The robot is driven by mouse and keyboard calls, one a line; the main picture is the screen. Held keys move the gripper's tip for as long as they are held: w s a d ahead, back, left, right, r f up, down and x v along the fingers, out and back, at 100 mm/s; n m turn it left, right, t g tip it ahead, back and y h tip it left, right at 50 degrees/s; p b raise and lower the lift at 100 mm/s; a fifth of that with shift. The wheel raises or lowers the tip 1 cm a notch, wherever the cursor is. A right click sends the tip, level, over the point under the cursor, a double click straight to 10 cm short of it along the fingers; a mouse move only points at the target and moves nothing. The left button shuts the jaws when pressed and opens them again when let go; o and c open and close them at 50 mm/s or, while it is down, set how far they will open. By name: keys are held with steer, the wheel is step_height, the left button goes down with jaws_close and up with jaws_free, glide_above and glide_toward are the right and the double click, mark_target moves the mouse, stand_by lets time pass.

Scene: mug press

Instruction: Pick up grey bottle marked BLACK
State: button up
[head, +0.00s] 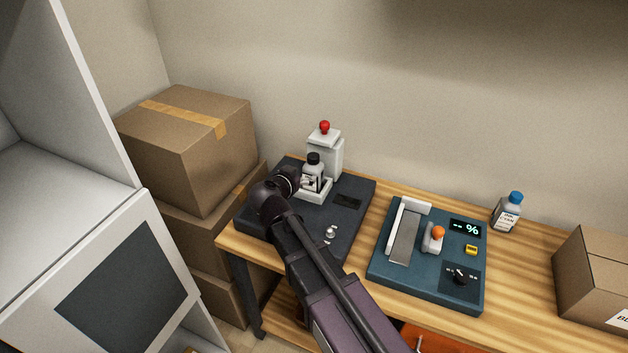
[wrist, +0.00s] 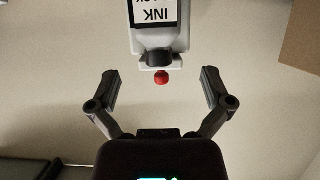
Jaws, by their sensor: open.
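The grey bottle (head: 314,174) has a black cap and stands upright on the light base of the press (head: 327,150) in the head view. In the wrist view the bottle (wrist: 156,24) is upside down at the top, its label reading INK and a partly cut-off word that looks like BLACK. My gripper (head: 303,182) is at the bottle's left in the head view. In the wrist view my gripper (wrist: 160,84) is open, one finger to each side of the bottle's line, with nothing held. Contact with the bottle cannot be told.
The press has a red knob (head: 324,127) behind the bottle and sits on a dark plate (head: 349,217). A teal panel (head: 384,262) with an orange-knobbed lever stands to the right.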

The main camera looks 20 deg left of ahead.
mark_target(313, 155)
steer(key=shift+b+x, duration=0.5)
steer(key=shift+x, duration=1.4)
steer(key=shift+b+x, duration=0.85)
steer(key=shift+x, duration=1.8)
steer(key=shift+d+r, duration=0.15)
steer(key=shift+r, duration=0.05)
steer(key=c, duration=1.1)
steer(key=shift+r, duration=0.2)
step_height(313, 155, up, 4)
steer(key=p, duration=0.4)
steer(key=shift+f, duration=0.15)
steer(key=s+d+p, duration=0.1)
steer(key=s+d, duration=0.3)
steer(key=s, duration=1.1)
steer(key=shift+s+r, duration=0.2)
steer(key=shift+r, duration=0.25)
